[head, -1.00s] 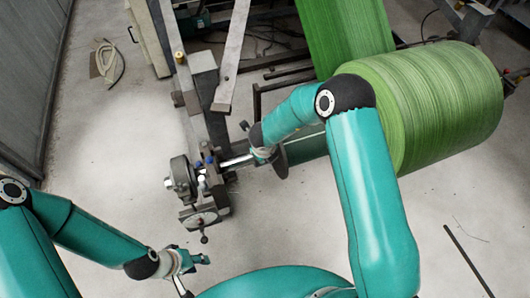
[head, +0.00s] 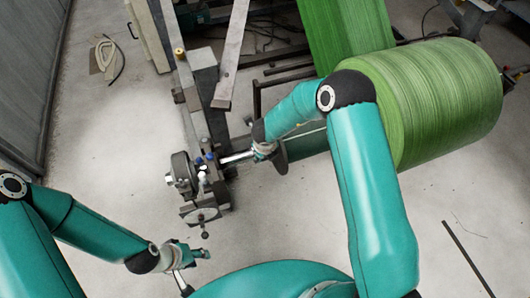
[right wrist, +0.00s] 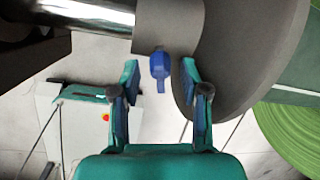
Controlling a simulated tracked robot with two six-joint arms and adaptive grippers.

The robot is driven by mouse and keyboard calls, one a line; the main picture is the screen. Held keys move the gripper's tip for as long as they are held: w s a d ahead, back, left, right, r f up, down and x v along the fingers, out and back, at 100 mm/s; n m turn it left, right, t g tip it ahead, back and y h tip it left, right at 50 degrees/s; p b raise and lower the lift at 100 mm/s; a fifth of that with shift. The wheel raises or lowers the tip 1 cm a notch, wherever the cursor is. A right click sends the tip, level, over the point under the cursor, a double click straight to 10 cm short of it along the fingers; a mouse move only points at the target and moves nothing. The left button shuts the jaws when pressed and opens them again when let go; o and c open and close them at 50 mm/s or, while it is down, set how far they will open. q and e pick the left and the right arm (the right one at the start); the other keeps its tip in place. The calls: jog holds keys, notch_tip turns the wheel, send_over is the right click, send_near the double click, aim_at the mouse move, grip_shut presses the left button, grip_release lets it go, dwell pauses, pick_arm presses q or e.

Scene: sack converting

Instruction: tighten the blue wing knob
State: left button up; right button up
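The blue wing knob (right wrist: 160,68) sits on a grey collar (right wrist: 168,28) around a shiny shaft in the right wrist view. Its wing hangs down between the fingers of my right gripper (right wrist: 160,84). These fingers are open, one on each side of the knob with visible gaps. In the head view my right gripper (head: 263,147) is at the shaft beside a dark disc (head: 279,158), and it hides this knob. My left gripper (head: 190,254) is low at the left, away from the shaft; its fingers are too small to read.
A bearing stand (head: 205,195) with small blue parts holds the shaft's left end. A large green roll (head: 430,100) lies at the right. A hose coil (head: 104,55) lies on the floor at the back left. The floor left of the stand is clear.

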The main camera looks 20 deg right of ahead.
jog(key=shift+r, duration=0.2)
jog(key=shift+r, duration=0.25)
jog(key=v, duration=1.1)
jog(key=shift+s, duration=0.2)
jog(key=shift+a, duration=0.1)
